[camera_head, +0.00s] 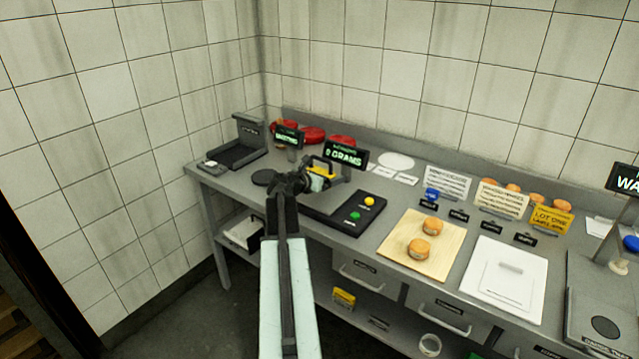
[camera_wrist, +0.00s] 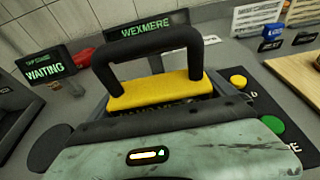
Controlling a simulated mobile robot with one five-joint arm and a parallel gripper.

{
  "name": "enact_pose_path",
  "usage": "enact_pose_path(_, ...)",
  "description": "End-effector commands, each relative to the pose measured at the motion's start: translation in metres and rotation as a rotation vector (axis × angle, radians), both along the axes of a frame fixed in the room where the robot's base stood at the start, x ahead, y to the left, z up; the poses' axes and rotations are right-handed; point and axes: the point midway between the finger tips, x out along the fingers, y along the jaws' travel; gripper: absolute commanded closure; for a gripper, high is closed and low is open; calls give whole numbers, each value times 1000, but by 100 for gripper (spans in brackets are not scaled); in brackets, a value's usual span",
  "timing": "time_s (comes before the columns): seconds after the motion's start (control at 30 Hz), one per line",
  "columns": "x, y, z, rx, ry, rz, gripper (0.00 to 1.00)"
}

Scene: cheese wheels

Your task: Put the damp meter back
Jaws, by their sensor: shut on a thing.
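A yellow block with a black loop handle, seemingly the damp meter (camera_head: 321,171), is at the end of my arm, over the left part of the black scale. In the wrist view the yellow block (camera_wrist: 165,88) stands just beyond the pale green gripper body, its handle upright. Lettering on its front is partly hidden. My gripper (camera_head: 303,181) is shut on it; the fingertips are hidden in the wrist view. Whether the block touches the scale I cannot tell. A black stand (camera_head: 237,153) with a raised back is at the table's left end.
The scale (camera_head: 337,219) has yellow and green buttons; its display (camera_head: 346,154) reads 0 grams. A "waiting" display (camera_head: 289,136) and red wheels (camera_head: 313,134) are behind. A round black disc (camera_head: 263,177) lies left. A wooden board (camera_head: 400,240) holds two orange cheeses.

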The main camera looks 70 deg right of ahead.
Motion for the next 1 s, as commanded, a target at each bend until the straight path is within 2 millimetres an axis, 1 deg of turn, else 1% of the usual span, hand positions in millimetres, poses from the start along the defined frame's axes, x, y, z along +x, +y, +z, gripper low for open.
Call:
enact_pose_path(0.17, 1, -4, 0, 0, 1, 0, 67)
enact_pose_path(0.27, 1, -18, -2, 0, 1, -4, 67)
enact_pose_path(0.3, -3, -17, -16, 0, 1, -7, 67)
enact_pose_path(0.4, -8, -18, -36, 0, 1, -13, 67)
enact_pose_path(0.43, -9, -18, -39, -1, 1, -14, 67)
enact_pose_path(0.5, -10, -18, -41, -1, 1, -14, 67)
enact_pose_path(0.7, -8, -18, -36, -1, 1, -13, 67)
enact_pose_path(0.83, -9, -18, -41, -1, 1, -13, 67)
enact_pose_path(0.87, -9, -18, -40, 0, 1, -13, 0)
enact_pose_path(1.0, -9, -18, -39, 0, 0, -15, 0)
